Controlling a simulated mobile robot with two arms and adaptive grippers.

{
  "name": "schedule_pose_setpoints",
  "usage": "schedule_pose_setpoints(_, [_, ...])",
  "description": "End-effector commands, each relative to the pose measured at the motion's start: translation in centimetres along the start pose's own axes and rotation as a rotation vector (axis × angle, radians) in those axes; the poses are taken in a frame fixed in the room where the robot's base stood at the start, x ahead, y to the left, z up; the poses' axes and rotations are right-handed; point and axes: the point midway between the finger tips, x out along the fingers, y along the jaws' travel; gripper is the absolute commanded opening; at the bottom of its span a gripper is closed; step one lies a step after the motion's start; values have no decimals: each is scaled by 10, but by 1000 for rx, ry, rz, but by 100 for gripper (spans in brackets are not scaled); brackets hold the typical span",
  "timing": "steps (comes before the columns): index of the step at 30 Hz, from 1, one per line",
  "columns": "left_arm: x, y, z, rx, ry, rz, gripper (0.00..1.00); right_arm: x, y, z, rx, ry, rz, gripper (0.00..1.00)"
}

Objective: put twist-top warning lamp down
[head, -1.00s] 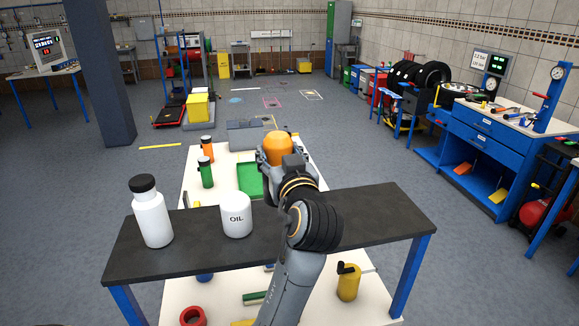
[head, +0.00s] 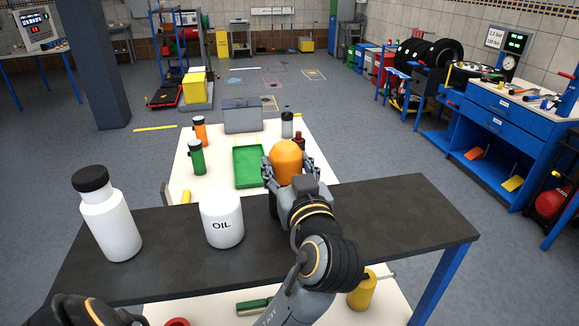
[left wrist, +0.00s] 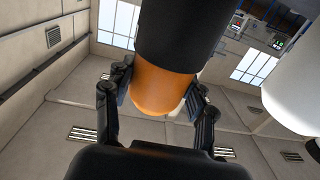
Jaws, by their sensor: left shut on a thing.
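The warning lamp has an orange dome (head: 286,160) and a black base. My left gripper (head: 289,177) is shut on the lamp's orange part, with a finger on each side. The lamp looks upright above the dark shelf top (head: 400,215), right of the white OIL jar (head: 221,222). I cannot tell whether its base touches the shelf. In the left wrist view the orange dome (left wrist: 160,88) sits between the fingers, and the black base (left wrist: 180,38) runs to the upper edge. My right gripper is not in view.
A white bottle with a black cap (head: 107,220) stands left of the OIL jar. The shelf's right part is bare. Behind, a white table holds a green tray (head: 249,183), a grey box (head: 241,117) and several bottles. A yellow can (head: 361,293) stands below the shelf.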

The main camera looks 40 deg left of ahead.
Motion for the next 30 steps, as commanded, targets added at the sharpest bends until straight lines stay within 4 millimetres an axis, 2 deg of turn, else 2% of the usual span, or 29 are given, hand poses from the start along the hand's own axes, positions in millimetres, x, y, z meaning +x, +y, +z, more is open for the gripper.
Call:
schedule_pose_setpoints(3, [0, 1, 2, 3, -10, 0, 0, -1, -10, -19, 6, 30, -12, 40])
schedule_pose_setpoints(5, [0, 1, 2, 3, -10, 0, 0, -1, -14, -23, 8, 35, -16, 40])
schedule_pose_setpoints(8, [0, 1, 6, 2, -10, 0, 0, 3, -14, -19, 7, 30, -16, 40])
schedule_pose_setpoints(11, [0, 1, 8, 2, -9, 0, 0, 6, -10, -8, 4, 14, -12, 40])
schedule_pose_setpoints(12, [0, 1, 7, 3, -10, 0, 62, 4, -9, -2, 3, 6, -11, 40])
schedule_pose_setpoints(15, [0, 1, 7, 3, -10, 0, 78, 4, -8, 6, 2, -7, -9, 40])
schedule_pose_setpoints(25, [0, 1, 6, 3, -9, 0, 78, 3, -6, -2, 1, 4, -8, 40])
schedule_pose_setpoints(30, [1, 1, 0, 4, -8, 0, 78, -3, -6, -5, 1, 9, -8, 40])
